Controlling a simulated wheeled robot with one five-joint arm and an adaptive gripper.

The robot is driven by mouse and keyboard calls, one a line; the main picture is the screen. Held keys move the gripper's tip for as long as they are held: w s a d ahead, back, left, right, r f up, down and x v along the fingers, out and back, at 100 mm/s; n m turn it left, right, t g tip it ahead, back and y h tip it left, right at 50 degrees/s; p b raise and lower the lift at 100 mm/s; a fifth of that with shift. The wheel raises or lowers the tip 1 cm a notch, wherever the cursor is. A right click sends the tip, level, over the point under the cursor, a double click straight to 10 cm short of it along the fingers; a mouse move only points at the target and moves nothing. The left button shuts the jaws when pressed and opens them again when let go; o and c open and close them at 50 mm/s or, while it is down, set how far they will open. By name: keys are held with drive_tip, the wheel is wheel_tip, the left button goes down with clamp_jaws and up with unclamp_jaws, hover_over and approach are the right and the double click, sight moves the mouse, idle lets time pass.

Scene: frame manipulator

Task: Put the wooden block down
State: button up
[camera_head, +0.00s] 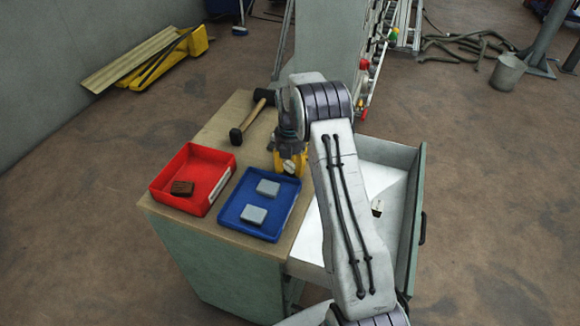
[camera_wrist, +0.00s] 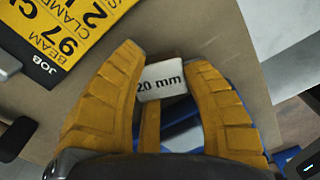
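My gripper (camera_head: 291,172) is over the back right of the bench, beyond the blue tray. In the wrist view its two yellow fingers (camera_wrist: 163,84) close on both sides of a small block (camera_wrist: 162,82) with a pale face marked "20 mm". Its other faces are hidden, so I cannot tell if it is wooden, or if it touches the bench top below. A dark brown block (camera_head: 182,188), wood-like in colour, lies in the red tray (camera_head: 207,206).
The blue tray (camera_head: 229,222) holds two grey blocks (camera_head: 267,188). A black-headed hammer (camera_head: 236,136) lies behind the trays on the bench top (camera_head: 215,128). An open drawer (camera_head: 420,190) juts out at the right. A yellow printed card (camera_wrist: 70,35) lies at upper left in the wrist view.

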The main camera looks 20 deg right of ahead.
sight(290, 166)
drive_tip(key=o, duration=0.4)
drive_tip(key=shift+o, duration=0.2)
drive_tip(key=s+a+r+m+b, duration=0.1)
drive_tip(key=s+a+r+m, duration=0.15)
drive_tip(key=r, duration=0.65)
drive_tip(key=s+a+r+m+b, duration=0.1)
drive_tip(key=s+r+m+b, duration=0.15)
drive_tip(key=r, duration=0.65)
drive_tip(key=s+a+r+m+t, duration=0.1)
drive_tip(key=s+a+r+m, duration=0.15)
drive_tip(key=s+m, duration=0.5)
drive_tip(key=s+a+r+m+t, duration=0.2)
drive_tip(key=s+a+m, duration=0.2)
drive_tip(key=s, duration=0.7)
drive_tip(key=s+a+f+m, duration=0.1)
drive_tip(key=s+f+m, duration=0.3)
drive_tip(key=s, duration=0.5)
drive_tip(key=shift+s+a+f+m+t+p, duration=0.15)
drive_tip(key=shift+s+a+m+t+p, duration=0.2)
drive_tip(key=shift+m, duration=0.6)
